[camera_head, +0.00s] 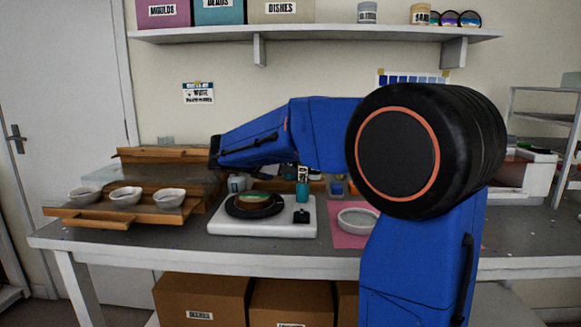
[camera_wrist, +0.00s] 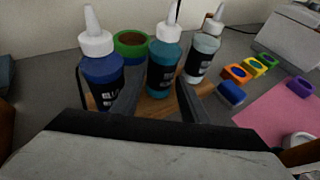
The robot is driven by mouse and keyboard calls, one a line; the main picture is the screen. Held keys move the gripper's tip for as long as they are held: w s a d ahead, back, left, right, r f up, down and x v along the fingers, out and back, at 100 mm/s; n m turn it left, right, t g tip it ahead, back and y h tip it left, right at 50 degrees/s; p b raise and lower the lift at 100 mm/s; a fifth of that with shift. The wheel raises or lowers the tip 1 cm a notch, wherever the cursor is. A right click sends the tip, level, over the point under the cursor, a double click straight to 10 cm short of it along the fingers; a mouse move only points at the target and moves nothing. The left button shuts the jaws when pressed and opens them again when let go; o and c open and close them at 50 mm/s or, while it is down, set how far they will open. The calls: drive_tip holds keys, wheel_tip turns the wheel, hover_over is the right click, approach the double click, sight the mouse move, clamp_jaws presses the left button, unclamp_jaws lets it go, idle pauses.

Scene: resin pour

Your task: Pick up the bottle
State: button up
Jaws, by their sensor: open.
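In the wrist view three bottles with white nozzle caps stand in a row: a blue bottle (camera_wrist: 101,72) at left, a teal bottle (camera_wrist: 163,68) in the middle and a pale grey bottle (camera_wrist: 203,55) at right. My gripper (camera_wrist: 157,84) is open, with one dark finger on each side of the teal bottle's lower part in the picture. I cannot tell whether the fingers touch it. The blue bottle is partly hidden by the left finger. In the head view a teal container (camera_head: 302,190) shows behind the white unit; my gripper's jaws cannot be made out there.
A white unit with a black turntable (camera_head: 235,210) stands on the bench. Several white bowls (camera_head: 125,196) sit on a wooden rack at left. A pink mat (camera_wrist: 268,124) lies at right. Coloured pieces (camera_wrist: 236,73), a blue block (camera_wrist: 231,93) and a green ring (camera_wrist: 131,44) are near the bottles.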

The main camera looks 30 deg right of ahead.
drive_tip(key=x, duration=0.3)
drive_tip(key=shift+w+d, duration=0.1)
drive_tip(key=shift+d, duration=0.05)
drive_tip(key=shift+c, duration=0.6)
drive_tip(key=c, duration=0.7)
drive_tip(key=shift+r, duration=0.15)
wheel_tip(320, 180, up, 10)
drive_tip(key=shift+f, duration=0.1)
drive_tip(key=o, duration=0.4)
